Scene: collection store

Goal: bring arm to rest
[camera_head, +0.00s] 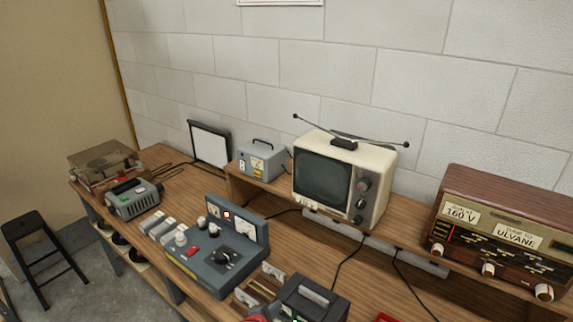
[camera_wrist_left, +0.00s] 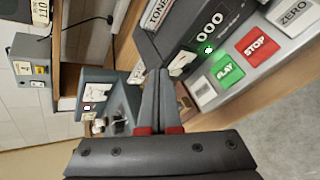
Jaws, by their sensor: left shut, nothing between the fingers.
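My left gripper (camera_wrist_left: 157,85) is shut and empty in the left wrist view, its two dark fingers together with red at their bases. It barely shows at the bottom edge of the head view (camera_head: 262,312). Beside the fingers in the wrist view is a dark grey device with a counter reading 000, a green PLAY key (camera_wrist_left: 226,70), a red STOP key (camera_wrist_left: 257,46) and a ZERO key (camera_wrist_left: 296,14). I cannot tell whether the fingers touch it. My right gripper is not in view.
A wooden bench (camera_head: 285,247) carries a control panel box (camera_head: 215,258), a cream television (camera_head: 340,182) with antennas, a brown radio (camera_head: 500,240), a grey meter box (camera_head: 262,160) and a turntable (camera_head: 103,165). A black stool (camera_head: 30,235) stands on the floor at left. Cables cross the bench.

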